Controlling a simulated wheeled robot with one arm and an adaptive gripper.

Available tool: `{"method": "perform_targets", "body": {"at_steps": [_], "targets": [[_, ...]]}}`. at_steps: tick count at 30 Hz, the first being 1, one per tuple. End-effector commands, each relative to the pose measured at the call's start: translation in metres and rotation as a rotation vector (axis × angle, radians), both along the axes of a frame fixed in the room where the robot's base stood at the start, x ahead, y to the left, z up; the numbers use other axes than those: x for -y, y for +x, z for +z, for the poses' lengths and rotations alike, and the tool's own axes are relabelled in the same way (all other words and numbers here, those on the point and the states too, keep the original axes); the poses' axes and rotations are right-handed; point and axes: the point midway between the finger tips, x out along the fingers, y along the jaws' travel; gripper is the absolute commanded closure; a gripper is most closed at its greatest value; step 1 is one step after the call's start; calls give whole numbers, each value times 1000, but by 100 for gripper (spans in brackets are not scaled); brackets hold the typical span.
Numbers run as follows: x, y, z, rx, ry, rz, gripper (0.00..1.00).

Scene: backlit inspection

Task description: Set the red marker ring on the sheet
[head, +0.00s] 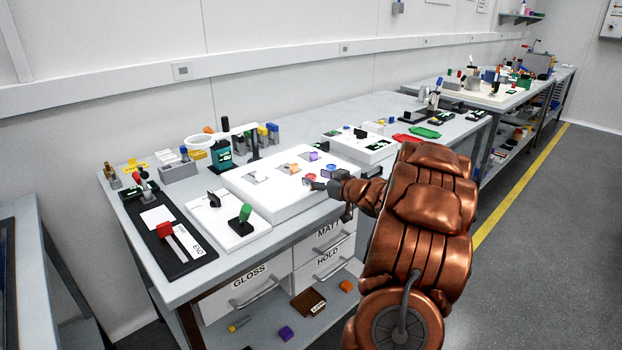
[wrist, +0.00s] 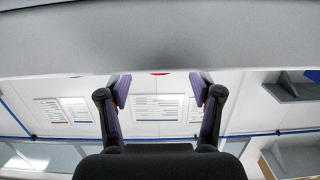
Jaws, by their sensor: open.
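A red piece (head: 309,177), which looks like the marker ring, is on the front right part of a white raised panel (head: 262,197) on the bench. The panel looks like the sheet, but I cannot be sure. My gripper (head: 320,185) is open, low over the panel's right side, with its tips close beside the red piece; I cannot tell whether they touch. In the wrist view a thin red sliver (wrist: 159,73) shows between and beyond the open fingers, at the edge of a grey surface; most of it is hidden.
Orange (head: 293,168), purple (head: 313,155) and blue (head: 331,168) pieces stand near the red one. A smaller white board with a green-handled part (head: 245,212) and a black board (head: 177,252) lie left.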

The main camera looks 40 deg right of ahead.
Motion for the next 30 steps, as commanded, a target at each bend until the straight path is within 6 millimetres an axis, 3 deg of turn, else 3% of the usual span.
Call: {"method": "perform_targets", "body": {"at_steps": [11,24,30], "targets": [[0,8,-1,1,1,-1,35],[0,8,-1,0,0,-1,80],[0,8,-1,0,0,-1,84]]}}
